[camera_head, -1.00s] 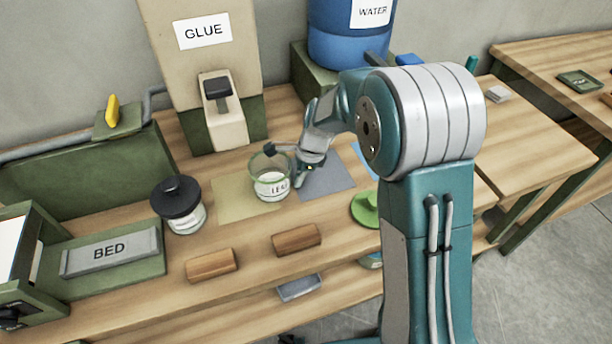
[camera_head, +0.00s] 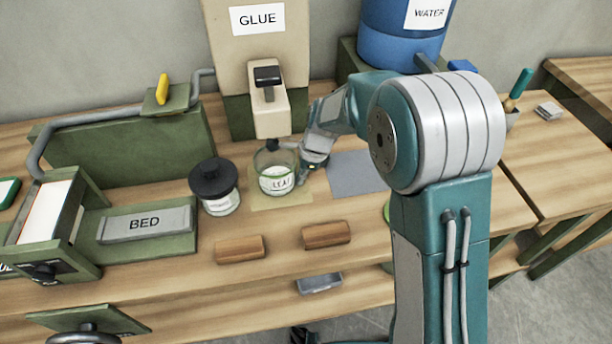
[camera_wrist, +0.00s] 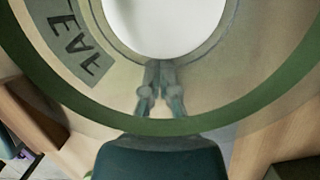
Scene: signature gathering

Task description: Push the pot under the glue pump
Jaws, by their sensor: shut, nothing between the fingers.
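The clear glass pot (camera_head: 275,180) has a green rim and a LEAF label. It stands upright on the left part of the tan mat (camera_head: 303,197), in front of the glue pump. The glue pump (camera_head: 268,118) is a beige dispenser with a dark lever and a GLUE sign above. My gripper (camera_head: 302,178) is low at the pot's right side, shut and empty; I cannot tell whether it touches the glass. In the wrist view the closed fingers (camera_wrist: 160,82) show against the pot's curved green rim (camera_wrist: 255,112) and white inside.
A jar with a black lid (camera_head: 214,185) stands close left of the pot. Two wooden blocks (camera_head: 240,248) (camera_head: 326,235) lie in front. The grey mat (camera_head: 355,172) at right is clear. A green BED press (camera_head: 146,223) is at left, and a blue WATER barrel (camera_head: 388,45) is behind.

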